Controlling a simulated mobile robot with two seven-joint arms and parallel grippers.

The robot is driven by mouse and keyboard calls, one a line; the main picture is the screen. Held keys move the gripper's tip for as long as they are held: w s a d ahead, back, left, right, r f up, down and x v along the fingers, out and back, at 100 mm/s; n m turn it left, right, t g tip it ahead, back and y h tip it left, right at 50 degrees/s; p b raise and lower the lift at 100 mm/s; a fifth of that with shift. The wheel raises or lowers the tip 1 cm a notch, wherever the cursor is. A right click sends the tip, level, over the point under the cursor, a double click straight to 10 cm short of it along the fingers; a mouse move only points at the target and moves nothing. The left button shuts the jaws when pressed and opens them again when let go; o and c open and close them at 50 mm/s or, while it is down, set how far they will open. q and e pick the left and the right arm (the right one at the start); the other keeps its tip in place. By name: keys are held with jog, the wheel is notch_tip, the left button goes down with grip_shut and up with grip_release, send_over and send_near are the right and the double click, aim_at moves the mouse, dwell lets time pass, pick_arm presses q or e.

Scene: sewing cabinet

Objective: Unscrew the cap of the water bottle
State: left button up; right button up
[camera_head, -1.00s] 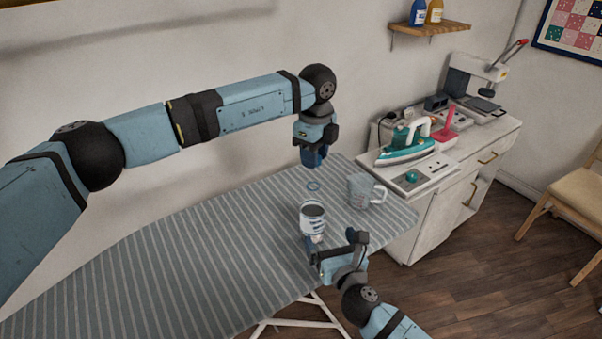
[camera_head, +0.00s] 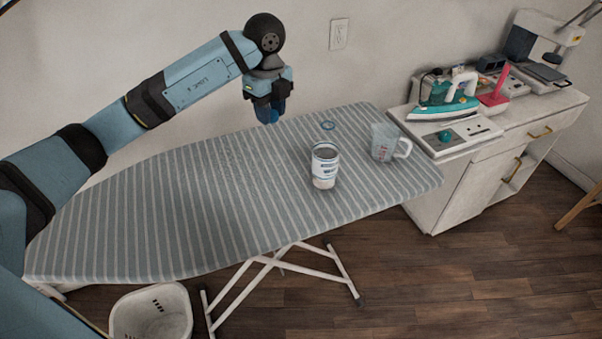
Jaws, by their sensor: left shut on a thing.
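The water bottle (camera_head: 325,170), a white and blue container with a dark round top, stands upright on the striped ironing board (camera_head: 215,190). No gripper touches it. Its top looks open, with no cap visible on it. My left gripper (camera_head: 268,114) points down above the far side of the board, left of the bottle and apart from it. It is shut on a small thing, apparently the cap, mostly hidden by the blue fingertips. My right gripper is out of view.
A teal iron (camera_head: 446,108) sits on the white cabinet (camera_head: 460,190). A white basket (camera_head: 152,314) is on the floor. The board's left half is clear.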

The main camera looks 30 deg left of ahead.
aim_at(270, 180)
pick_arm(q)
jog(key=shift+s+a, duration=0.3)
jog(key=shift+a, duration=0.4)
notch_tip(270, 180, down, 20)
jog(key=shift+a+r, duration=0.1)
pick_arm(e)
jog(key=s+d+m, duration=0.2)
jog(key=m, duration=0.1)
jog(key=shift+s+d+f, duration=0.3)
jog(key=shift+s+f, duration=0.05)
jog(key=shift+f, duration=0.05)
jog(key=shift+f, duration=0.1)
pick_arm(q)
jog(key=o, duration=1)
jog(key=shift+f, duration=0.2)
jog(key=shift+r, duration=0.25)
notch_tip(270, 180, up, 12)
